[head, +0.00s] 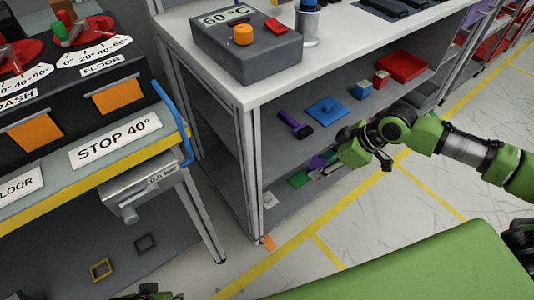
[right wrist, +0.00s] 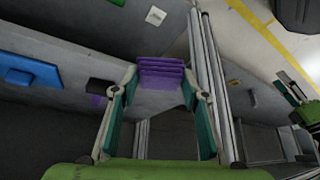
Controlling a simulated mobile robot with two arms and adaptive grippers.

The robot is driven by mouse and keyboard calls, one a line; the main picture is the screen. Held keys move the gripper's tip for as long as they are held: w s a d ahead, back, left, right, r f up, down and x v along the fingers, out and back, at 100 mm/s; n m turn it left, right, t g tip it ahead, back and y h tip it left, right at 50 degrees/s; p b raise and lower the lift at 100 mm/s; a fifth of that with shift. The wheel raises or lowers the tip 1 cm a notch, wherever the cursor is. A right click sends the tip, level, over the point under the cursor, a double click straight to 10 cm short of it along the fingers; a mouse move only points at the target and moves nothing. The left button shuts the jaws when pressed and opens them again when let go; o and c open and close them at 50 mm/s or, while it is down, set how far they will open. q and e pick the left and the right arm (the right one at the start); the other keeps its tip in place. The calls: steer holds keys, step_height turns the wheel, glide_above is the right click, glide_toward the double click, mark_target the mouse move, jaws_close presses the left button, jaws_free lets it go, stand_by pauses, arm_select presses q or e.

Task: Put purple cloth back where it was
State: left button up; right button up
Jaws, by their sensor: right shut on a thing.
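The purple cloth (right wrist: 162,74) is folded and spans my right gripper's teal fingertips in the right wrist view. My right gripper (right wrist: 162,82) is shut on it. In the head view the purple cloth (head: 317,163) is partly visible left of my right gripper (head: 346,152), at the open side of the shelf unit. A green cloth (head: 299,179) lies on the lower shelf (head: 280,165) just left of it. At the bottom left edge of the head view, a small dark and green part that may be my left gripper (head: 150,292) shows, mostly cut off.
The shelf above holds a purple-handled tool (head: 295,125), a blue plate with a knob (head: 326,110), small blocks (head: 362,90) and a red tray (head: 402,66). A white card (head: 270,199) lies on the lower shelf. The shelf's front post (head: 249,175) stands left of my right gripper.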

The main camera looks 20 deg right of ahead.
steer(key=b, duration=0.1)
glide_above(269, 154)
steer(key=s+d, duration=0.2)
steer(key=shift+s+d, duration=0.15)
steer(key=shift+w+a+b, duration=0.5)
steer(key=shift+w+a, duration=0.5)
steer(key=shift+a, duration=0.05)
steer(key=shift+b+x, duration=0.3)
steer(key=shift+x, duration=0.5)
steer(key=shift+s+d, duration=0.1)
steer(key=shift+d, duration=0.05)
arm_select(q)
steer(key=v, duration=0.7)
steer(key=shift+w+r+t, duration=0.2)
steer(key=shift+r+t, duration=0.1)
steer(key=shift+r, duration=0.05)
steer(key=shift+a, duration=0.15)
arm_select(e)
steer(key=o, duration=1.1)
